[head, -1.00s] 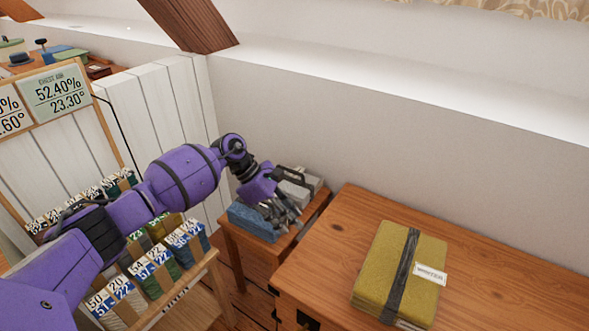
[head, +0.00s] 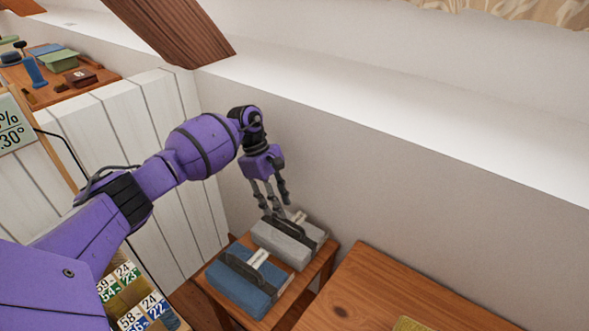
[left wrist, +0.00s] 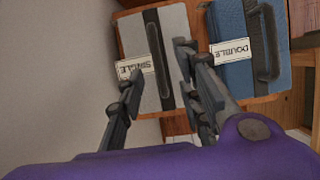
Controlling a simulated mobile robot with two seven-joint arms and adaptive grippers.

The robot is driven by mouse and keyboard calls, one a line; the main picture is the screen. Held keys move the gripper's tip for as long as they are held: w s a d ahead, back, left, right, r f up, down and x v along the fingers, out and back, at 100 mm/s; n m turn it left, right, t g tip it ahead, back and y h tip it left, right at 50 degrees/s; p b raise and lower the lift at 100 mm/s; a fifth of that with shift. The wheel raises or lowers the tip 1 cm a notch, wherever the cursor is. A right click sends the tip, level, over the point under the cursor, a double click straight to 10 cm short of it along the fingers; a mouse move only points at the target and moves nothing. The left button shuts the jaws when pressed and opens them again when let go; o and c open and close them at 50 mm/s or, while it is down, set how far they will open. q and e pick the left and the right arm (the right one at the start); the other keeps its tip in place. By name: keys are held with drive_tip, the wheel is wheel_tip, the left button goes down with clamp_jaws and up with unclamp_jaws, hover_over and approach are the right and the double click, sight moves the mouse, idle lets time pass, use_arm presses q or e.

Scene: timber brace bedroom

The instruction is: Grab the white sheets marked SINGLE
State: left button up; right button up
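The white sheets, a pale grey-white folded bundle (head: 282,246) with a dark strap-like handle, lie on a small wooden stand at the wall. In the left wrist view the bundle (left wrist: 178,25) carries a tag reading SINGLE (left wrist: 136,68). A blue bundle (head: 236,290) lies beside it; its tag reads DOUBLE in the left wrist view (left wrist: 231,51). My left gripper (head: 274,210) points down at the far end of the white bundle. Its fingers (left wrist: 155,68) are spread with nothing held; I cannot tell if they touch the bundle. My right gripper is out of view.
The small wooden stand (head: 325,262) is close to the sloped-room wall and a larger wooden chest top (head: 365,295) at right. A mustard bundle (head: 410,324) shows at the bottom edge. White plank panelling (head: 150,130) stands behind my left arm.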

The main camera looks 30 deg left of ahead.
sight(286, 220)
use_arm(q)
drive_tip(key=x, duration=0.5)
drive_tip(key=shift+w+d+f, duration=0.1)
drive_tip(key=shift+w+f, duration=0.15)
drive_tip(key=shift+f, duration=0.2)
drive_tip(key=shift+f+b, duration=0.15)
drive_tip(key=shift+b, duration=0.15)
drive_tip(key=shift+f, duration=0.1)
drive_tip(key=shift+c, duration=0.2)
clamp_jaws()
idle(0.5)
